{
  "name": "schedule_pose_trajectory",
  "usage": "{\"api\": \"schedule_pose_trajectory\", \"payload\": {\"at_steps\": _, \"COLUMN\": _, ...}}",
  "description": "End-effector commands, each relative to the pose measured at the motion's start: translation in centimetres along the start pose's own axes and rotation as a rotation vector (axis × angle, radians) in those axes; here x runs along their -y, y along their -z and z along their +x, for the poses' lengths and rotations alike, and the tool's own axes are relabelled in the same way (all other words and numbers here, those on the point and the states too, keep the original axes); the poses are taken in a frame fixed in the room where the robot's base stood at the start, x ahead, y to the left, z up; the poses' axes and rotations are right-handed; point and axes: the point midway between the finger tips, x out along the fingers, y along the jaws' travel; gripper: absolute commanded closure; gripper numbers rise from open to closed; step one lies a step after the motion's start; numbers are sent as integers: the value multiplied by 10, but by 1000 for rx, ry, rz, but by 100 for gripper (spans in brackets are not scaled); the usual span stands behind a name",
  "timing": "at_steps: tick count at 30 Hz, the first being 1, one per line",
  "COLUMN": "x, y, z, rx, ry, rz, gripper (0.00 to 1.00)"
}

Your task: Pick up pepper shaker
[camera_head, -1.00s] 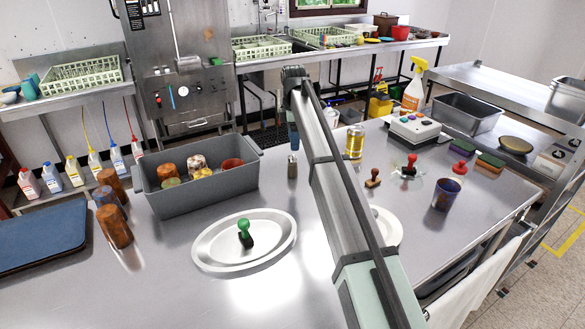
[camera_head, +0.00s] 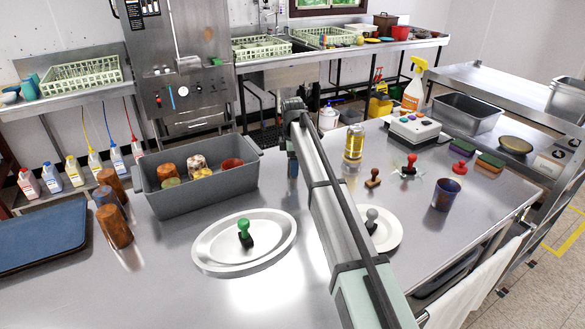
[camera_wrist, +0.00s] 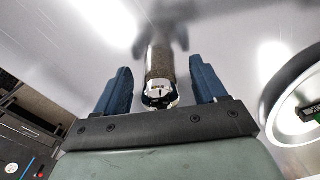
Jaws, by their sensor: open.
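The pepper shaker (camera_wrist: 160,78), with a dark speckled body and shiny chrome cap, stands on the steel counter. In the wrist view it is between the two blue fingers of my gripper (camera_wrist: 160,84), with a visible gap on each side. The gripper is open and not closed on it. In the head view my gripper (camera_head: 292,166) is low over the counter, right of the grey bin, and it and the arm hide the shaker.
A grey bin (camera_head: 205,195) with several cups is close on the left. An oval plate (camera_head: 208,247) with a green-handled stamp lies nearer. Another plate (camera_head: 391,236) with a grey-handled stamp is right of my arm. A gold can (camera_head: 354,143) and wooden stamp (camera_head: 373,177) stand further right.

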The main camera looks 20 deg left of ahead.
Motion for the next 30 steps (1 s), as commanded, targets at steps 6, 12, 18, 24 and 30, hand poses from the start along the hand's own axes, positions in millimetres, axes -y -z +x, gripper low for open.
{"api": "schedule_pose_trajectory", "payload": {"at_steps": 6, "x": 0, "y": 0, "z": 0, "rx": 0, "ry": 0, "rz": 0, "gripper": 34}}
{"api": "schedule_pose_trajectory", "payload": {"at_steps": 12, "x": 0, "y": 0, "z": -1, "rx": 0, "ry": 0, "rz": 0, "gripper": 53}}
{"api": "schedule_pose_trajectory", "payload": {"at_steps": 18, "x": 0, "y": 0, "z": -1, "rx": 0, "ry": 0, "rz": 0, "gripper": 72}}
{"api": "schedule_pose_trajectory", "payload": {"at_steps": 24, "x": 0, "y": 0, "z": -1, "rx": 0, "ry": 0, "rz": 0, "gripper": 91}}
{"api": "schedule_pose_trajectory", "payload": {"at_steps": 30, "x": 0, "y": 0, "z": -1, "rx": 0, "ry": -1, "rz": 0, "gripper": 93}}
